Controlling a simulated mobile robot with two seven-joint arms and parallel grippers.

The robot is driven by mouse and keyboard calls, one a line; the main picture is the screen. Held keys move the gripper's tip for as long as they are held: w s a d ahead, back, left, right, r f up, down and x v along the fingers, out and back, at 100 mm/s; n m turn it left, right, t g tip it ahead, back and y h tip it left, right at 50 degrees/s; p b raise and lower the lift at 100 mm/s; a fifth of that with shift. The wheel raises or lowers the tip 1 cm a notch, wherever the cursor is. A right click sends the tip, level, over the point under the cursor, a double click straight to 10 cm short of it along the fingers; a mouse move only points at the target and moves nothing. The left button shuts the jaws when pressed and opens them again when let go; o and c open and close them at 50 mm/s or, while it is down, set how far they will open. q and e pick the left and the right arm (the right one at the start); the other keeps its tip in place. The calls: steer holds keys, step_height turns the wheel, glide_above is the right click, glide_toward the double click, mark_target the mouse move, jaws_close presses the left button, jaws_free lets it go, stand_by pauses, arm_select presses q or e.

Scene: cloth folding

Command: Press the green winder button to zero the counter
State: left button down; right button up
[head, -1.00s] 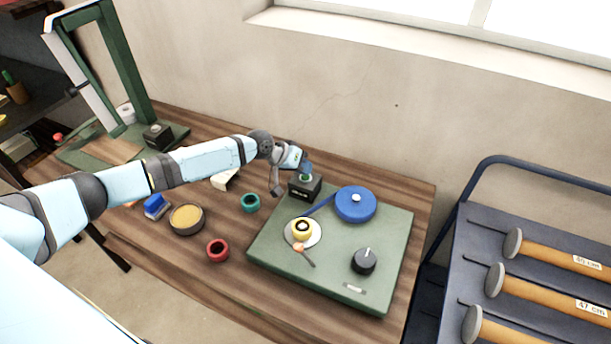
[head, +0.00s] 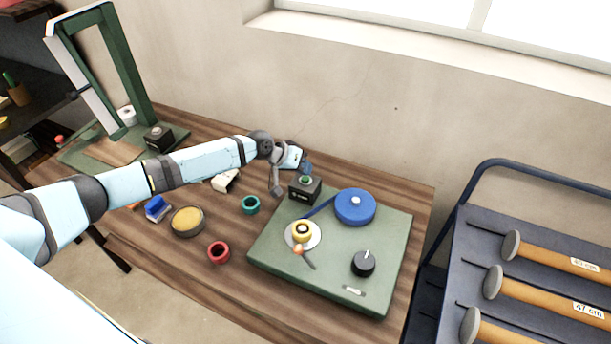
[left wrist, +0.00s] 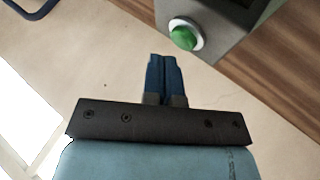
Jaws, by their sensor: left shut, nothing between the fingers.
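The green winder button (head: 305,180) sits on top of a small dark counter box (head: 305,190) at the back left of the winder's green base plate (head: 330,275). The counter's digits are too small to read. In the left wrist view the green button (left wrist: 184,38) shows in a pale ring on the grey box top, uncovered. My left gripper (head: 308,168) is shut and empty, with blue fingers just above and behind the button in the head view. In the left wrist view its fingertips (left wrist: 163,60) are beside the button, apparently apart from it. My right gripper is not in view.
Teal (head: 251,205) and red (head: 218,252) rings and a round tin (head: 187,221) lie left. A rack with orange rolls (head: 550,255) stands right. The wall is behind.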

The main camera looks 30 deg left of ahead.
mark_target(304, 177)
arm_select(q)
steer(key=shift+r, duration=0.25)
step_height(304, 177, up, 5)
steer(key=p, duration=0.4)
steer(key=shift+f, duration=0.1)
stand_by(0.8)
